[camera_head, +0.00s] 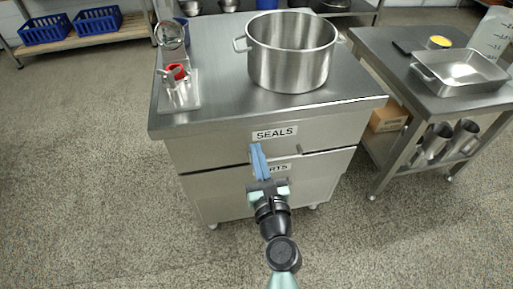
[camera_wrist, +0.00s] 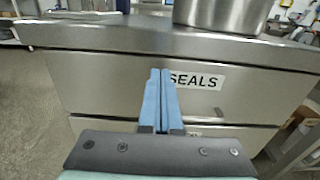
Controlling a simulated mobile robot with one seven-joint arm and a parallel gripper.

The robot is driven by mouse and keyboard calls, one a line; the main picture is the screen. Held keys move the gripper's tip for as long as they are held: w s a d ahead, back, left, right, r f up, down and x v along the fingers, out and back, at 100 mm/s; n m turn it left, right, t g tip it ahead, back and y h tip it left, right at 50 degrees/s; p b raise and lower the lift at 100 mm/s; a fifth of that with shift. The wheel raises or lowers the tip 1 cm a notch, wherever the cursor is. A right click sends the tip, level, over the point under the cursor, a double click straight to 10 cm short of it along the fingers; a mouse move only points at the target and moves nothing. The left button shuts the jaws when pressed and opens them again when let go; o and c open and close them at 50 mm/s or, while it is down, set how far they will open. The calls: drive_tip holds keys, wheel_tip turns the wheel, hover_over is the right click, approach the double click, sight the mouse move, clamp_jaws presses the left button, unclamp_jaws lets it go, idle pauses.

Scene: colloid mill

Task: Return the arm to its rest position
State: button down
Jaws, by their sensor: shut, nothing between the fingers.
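My gripper (camera_head: 256,150) is stretched out in front of a steel drawer cabinet (camera_head: 220,139). Its blue fingers are together with nothing between them. In the wrist view the shut fingers (camera_wrist: 160,74) point at the upper drawer front, just left of the SEALS label (camera_wrist: 197,80). In the head view the SEALS label (camera_head: 275,133) shows above the fingers, and a lower label ending in RTS (camera_head: 278,168) is partly hidden behind them. Both drawers look shut. Whether the fingers touch the cabinet I cannot tell.
A large steel pot (camera_head: 290,60) and a small stand with a red part (camera_head: 177,72) are on the cabinet top. A side table (camera_head: 390,60) at right bears a steel tray (camera_head: 460,75). The speckled floor (camera_head: 90,190) at left is clear.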

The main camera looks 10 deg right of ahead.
drive_tip(key=s, duration=0.8)
drive_tip(key=w+a+r+n+t+y, duration=0.1)
drive_tip(key=w+a+r+n, duration=0.1)
drive_tip(key=r+n, duration=0.55)
drive_tip(key=w+a+r+n+t+y, duration=0.1)
drive_tip(key=w+a+r+n, duration=0.1)
drive_tip(key=r+n, duration=0.55)
drive_tip(key=w+a+r+n+t+y, duration=0.15)
drive_tip(key=r+n, duration=0.35)
drive_tip(key=r, duration=0.5)
drive_tip(key=s+a+r+n+t+h, duration=0.15)
drive_tip(key=s+r+n, duration=0.3)
drive_tip(key=r, duration=0.55)
drive_tip(key=s+r+n+t+h+p, duration=0.1)
drive_tip(key=s+r+n+t, duration=0.25)
drive_tip(key=r+n, duration=0.4)
drive_tip(key=s+r+n+t+h, duration=0.15)
drive_tip(key=s+r+n, duration=0.25)
drive_tip(key=r, duration=0.7)
wheel_tip(320, 180, up, 33)
drive_tip(key=p, duration=3.3)
drive_tip(key=shift+w+f+g, duration=0.15)
drive_tip(key=shift+f+g, duration=0.05)
drive_tip(key=shift+g, duration=0.1)
